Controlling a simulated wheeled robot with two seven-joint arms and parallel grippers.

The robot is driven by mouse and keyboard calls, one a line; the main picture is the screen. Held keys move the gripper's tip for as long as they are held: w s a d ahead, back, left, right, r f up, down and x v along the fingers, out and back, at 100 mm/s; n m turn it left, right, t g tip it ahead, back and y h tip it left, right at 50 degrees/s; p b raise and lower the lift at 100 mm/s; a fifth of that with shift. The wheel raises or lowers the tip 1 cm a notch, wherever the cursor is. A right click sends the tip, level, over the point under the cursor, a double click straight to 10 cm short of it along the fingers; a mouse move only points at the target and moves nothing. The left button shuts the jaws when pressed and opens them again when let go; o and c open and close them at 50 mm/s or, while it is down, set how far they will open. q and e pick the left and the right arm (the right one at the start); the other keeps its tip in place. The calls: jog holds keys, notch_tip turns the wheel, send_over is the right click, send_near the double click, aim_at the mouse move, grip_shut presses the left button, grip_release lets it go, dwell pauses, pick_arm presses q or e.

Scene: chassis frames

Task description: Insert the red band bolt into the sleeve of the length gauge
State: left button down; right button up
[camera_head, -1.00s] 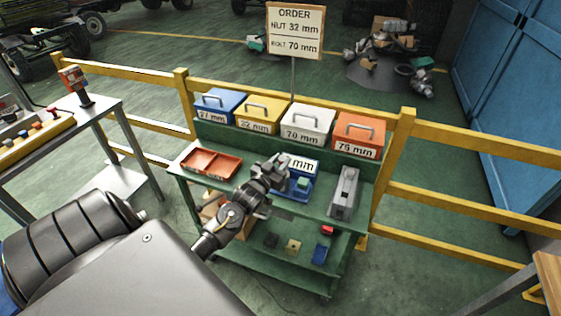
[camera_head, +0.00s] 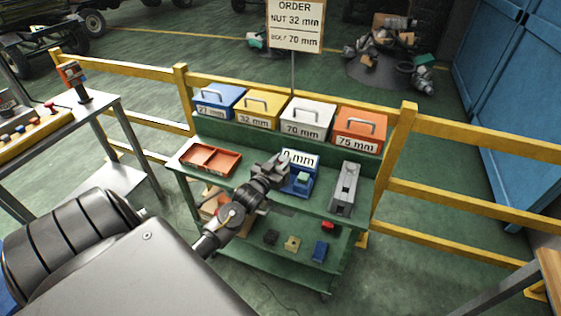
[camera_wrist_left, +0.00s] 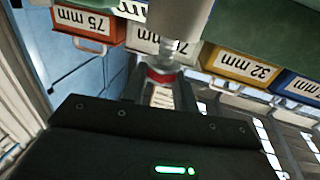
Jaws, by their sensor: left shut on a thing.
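My left gripper (camera_head: 272,165) is over the middle of the green cart's top, left of a blue holder. In the left wrist view, its fingers (camera_wrist_left: 160,88) are shut on the red band bolt (camera_wrist_left: 160,76), whose red band shows between them. A threaded metal part and a wide grey cylinder (camera_wrist_left: 182,22) show beyond the band; I cannot tell whether the cylinder belongs to the bolt. A grey metal device (camera_head: 345,188), which looks like the length gauge, stands at the right of the cart top. Its sleeve is not clear. My right gripper is not in view.
The blue holder (camera_head: 301,187) with a green block stands beside my gripper. An orange divided tray (camera_head: 211,160) lies at the left. Labelled boxes, including the white 70 mm box (camera_head: 307,120), line the back. Small blocks lie on the lower shelf (camera_head: 265,257).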

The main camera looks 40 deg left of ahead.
pick_arm(q)
jog(key=shift+f+b, duration=1)
jog(key=shift+f, duration=0.4)
jog(key=c, duration=1)
grip_release()
jog(key=s+b, duration=0.1)
jog(key=s, duration=0.2)
jog(key=s+d, duration=0.1)
jog(key=s, duration=0.3)
jog(key=s+d+b, duration=0.1)
jog(key=s, duration=0.2)
jog(key=shift+s+b, duration=0.3)
jog(key=shift+s, duration=0.05)
